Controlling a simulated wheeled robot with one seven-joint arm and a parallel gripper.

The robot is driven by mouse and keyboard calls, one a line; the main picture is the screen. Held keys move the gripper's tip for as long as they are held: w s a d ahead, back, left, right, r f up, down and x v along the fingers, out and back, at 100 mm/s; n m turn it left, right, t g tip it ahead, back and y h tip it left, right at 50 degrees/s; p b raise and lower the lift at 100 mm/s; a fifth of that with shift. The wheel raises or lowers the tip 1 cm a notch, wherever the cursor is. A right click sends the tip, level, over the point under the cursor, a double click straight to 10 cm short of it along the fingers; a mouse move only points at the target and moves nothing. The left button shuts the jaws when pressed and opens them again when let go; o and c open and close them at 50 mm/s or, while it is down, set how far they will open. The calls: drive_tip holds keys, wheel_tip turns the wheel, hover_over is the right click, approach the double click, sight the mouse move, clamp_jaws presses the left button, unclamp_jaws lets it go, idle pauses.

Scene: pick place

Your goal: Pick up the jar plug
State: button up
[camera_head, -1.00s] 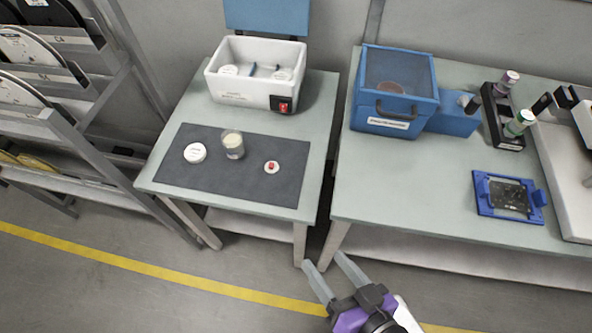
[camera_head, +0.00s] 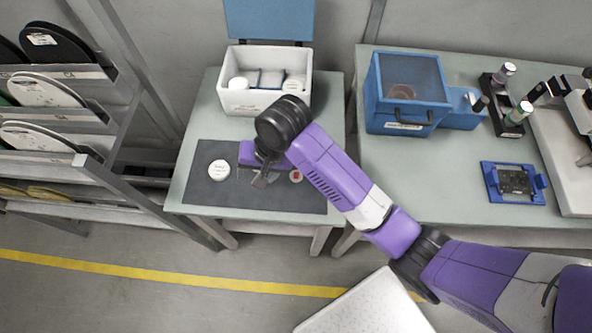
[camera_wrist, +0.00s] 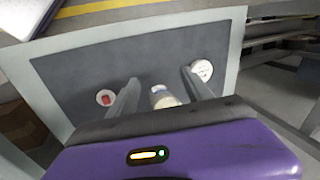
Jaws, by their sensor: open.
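A small round white piece with a red knob, which looks like the jar plug (camera_head: 296,176), lies at the right of the dark mat (camera_head: 232,197). In the wrist view the plug (camera_wrist: 105,98) is left of my gripper's fingers. My gripper (camera_head: 260,182) is over the middle of the mat, pointing down, and its fingers (camera_wrist: 160,77) are spread with nothing held. A jar with pale contents (camera_wrist: 162,97) shows between and beyond the fingers; my gripper mostly hides it in the head view. A round white disc (camera_head: 219,169) lies at the mat's left.
A white bin (camera_head: 245,103) with white items stands behind the mat on the small table (camera_head: 200,125). A rack (camera_head: 110,110) stands left. A second table (camera_head: 420,170) at right bears a blue box (camera_head: 405,92) and a blue tray (camera_head: 513,183).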

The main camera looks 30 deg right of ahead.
sight(296, 173)
drive_tip(key=d+h, duration=0.1)
drive_tip(key=d, duration=0.2)
drive_tip(key=s+d+g+h, duration=0.1)
drive_tip(key=d, duration=0.2)
drive_tip(key=d+r+g, duration=0.1)
drive_tip(key=d, duration=0.2)
drive_tip(key=shift+s+d+m+h+p, duration=0.15)
drive_tip(key=shift+d+m+h+p, duration=0.2)
drive_tip(key=shift+d+m+h, duration=0.05)
drive_tip(key=shift+d+f, duration=0.15)
drive_tip(key=shift+f, duration=0.1)
drive_tip(key=shift+s+d+f+p, duration=0.1)
drive_tip(key=shift+f+p, duration=0.15)
drive_tip(key=shift+f, duration=1.55)
drive_tip(key=shift+s+d+f+p, duration=0.1)
drive_tip(key=shift+f+p, duration=0.1)
drive_tip(key=shift+f, duration=1.55)
clamp_jaws()
